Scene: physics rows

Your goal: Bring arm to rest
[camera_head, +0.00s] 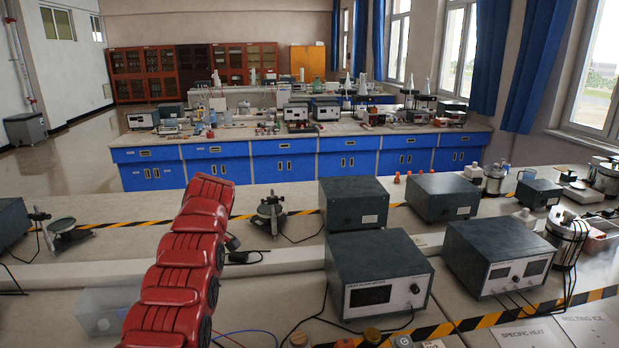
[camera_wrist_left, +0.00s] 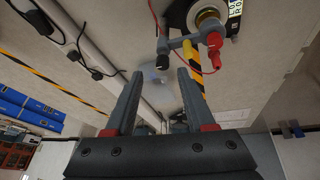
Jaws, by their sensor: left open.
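My left gripper (camera_wrist_left: 160,72) shows in the left wrist view. Its two dark grey fingers are spread apart with nothing held between them. A pale bench surface and a blurred translucent shape (camera_wrist_left: 153,76) lie beyond the fingertips; I cannot tell what the shape is. In the head view, a red segmented form (camera_head: 183,262) rises from the bottom edge in front of the bench; it may be part of my arm, but I cannot tell. No gripper shows in the head view, and my right gripper is not in view.
A clamp apparatus with a red knob (camera_wrist_left: 214,39) is close beyond the right finger. On the near bench stand dark instrument boxes (camera_head: 378,275) (camera_head: 497,256), a small stand (camera_head: 270,214), loose cables and a clear box (camera_head: 97,310). Blue cabinets (camera_head: 285,166) stand behind.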

